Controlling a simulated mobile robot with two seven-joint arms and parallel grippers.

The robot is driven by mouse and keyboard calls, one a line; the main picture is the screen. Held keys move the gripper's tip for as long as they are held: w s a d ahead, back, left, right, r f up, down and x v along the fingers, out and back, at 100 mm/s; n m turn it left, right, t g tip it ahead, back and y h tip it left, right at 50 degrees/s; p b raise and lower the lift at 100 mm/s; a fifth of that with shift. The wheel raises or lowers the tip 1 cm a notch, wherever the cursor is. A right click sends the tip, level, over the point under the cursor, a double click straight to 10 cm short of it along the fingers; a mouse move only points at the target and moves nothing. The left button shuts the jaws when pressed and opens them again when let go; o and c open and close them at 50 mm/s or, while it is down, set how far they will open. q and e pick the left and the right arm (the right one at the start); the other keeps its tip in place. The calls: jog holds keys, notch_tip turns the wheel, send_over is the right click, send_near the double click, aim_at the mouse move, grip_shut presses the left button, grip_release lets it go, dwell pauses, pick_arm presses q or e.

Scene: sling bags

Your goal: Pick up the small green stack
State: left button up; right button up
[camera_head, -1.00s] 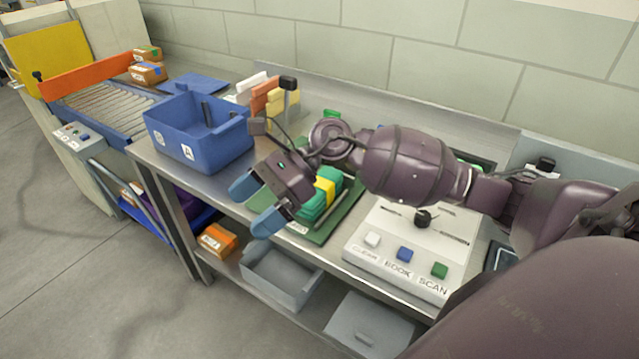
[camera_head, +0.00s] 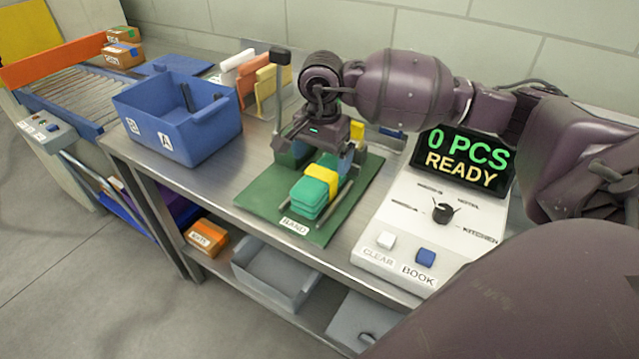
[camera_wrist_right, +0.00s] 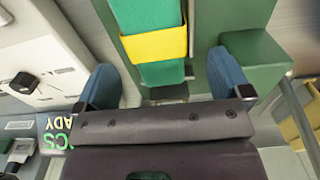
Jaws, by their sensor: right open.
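The small green stack (camera_head: 312,192) has a yellow band (camera_head: 322,171) around it and lies on a green mat (camera_head: 264,198) between low rails. My right gripper (camera_head: 322,160) is open at the far end of the stack, with its fingers pointing down. In the right wrist view the stack (camera_wrist_right: 151,16) and its yellow band (camera_wrist_right: 155,45) appear ahead of and between the two spread blue fingers of the gripper (camera_wrist_right: 165,80). Nothing is held. The gripper hides the stack's far end in the head view. My left gripper is not in view.
A white console (camera_head: 399,220) with a knob, buttons and a display reading "0 PCS READY" (camera_head: 465,158) stands to the right. A blue bin (camera_head: 172,137) stands to the left, with upright coloured packs (camera_head: 252,82) behind. Grey bins sit on the shelf below.

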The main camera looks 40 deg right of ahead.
aim_at(320, 173)
jog(key=f, duration=0.3)
jog(key=a+f, duration=0.1)
jog(key=f, duration=0.1)
jog(key=shift+s, duration=0.4)
jog(key=shift+d+f, duration=0.1)
jog(key=shift+f, duration=0.35)
jog(key=c, duration=1.2)
jog(key=shift+r, duration=0.1)
